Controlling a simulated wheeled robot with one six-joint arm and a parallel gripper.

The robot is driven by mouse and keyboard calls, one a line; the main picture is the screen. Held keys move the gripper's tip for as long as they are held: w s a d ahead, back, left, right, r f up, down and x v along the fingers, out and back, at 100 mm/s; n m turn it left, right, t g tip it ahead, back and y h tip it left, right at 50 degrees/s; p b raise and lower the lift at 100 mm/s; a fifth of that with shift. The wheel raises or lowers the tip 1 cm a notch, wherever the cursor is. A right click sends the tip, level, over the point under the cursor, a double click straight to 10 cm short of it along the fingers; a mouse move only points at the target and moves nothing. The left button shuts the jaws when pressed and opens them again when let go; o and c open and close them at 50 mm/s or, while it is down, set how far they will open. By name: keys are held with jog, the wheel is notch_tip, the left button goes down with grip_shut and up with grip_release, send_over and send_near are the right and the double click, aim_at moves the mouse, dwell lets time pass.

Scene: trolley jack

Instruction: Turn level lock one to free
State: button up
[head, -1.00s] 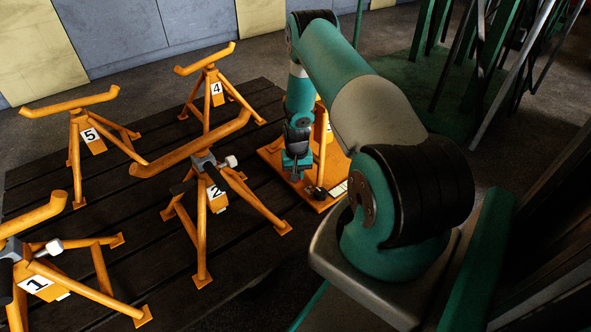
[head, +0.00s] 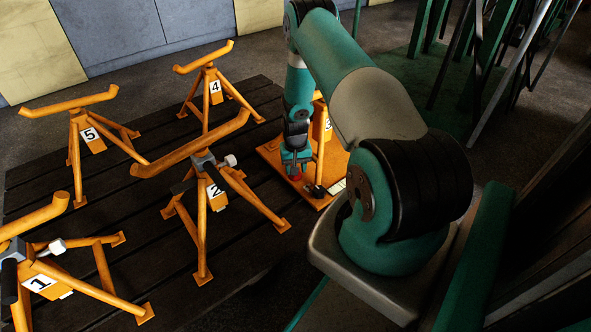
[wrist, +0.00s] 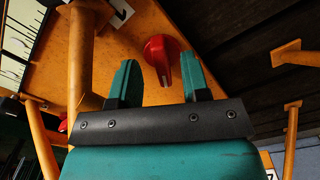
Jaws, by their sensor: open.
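A red knob (wrist: 161,55) with a raised grip bar sits on the orange base plate (wrist: 215,25) in the wrist view. My gripper (wrist: 157,70) is open, with one teal finger on each side of the knob's lower part in this view. I cannot tell whether a finger touches it. In the head view my gripper (head: 296,165) points down over the orange base plate (head: 270,152) of stand 3, with a bit of the red knob (head: 297,178) showing under it. No lock number can be read at the knob.
An orange post (wrist: 80,55) rises close beside my left finger in the wrist view. A second red part (wrist: 63,123) shows at its foot. Orange stands 2 (head: 214,190), 1 (head: 38,283), 4 (head: 215,90) and 5 (head: 90,135) stand on dark planks to the left.

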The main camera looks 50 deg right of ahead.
notch_tip(320, 180, up, 15)
jog(key=p, duration=0.5)
jog(key=shift+p, duration=0.35)
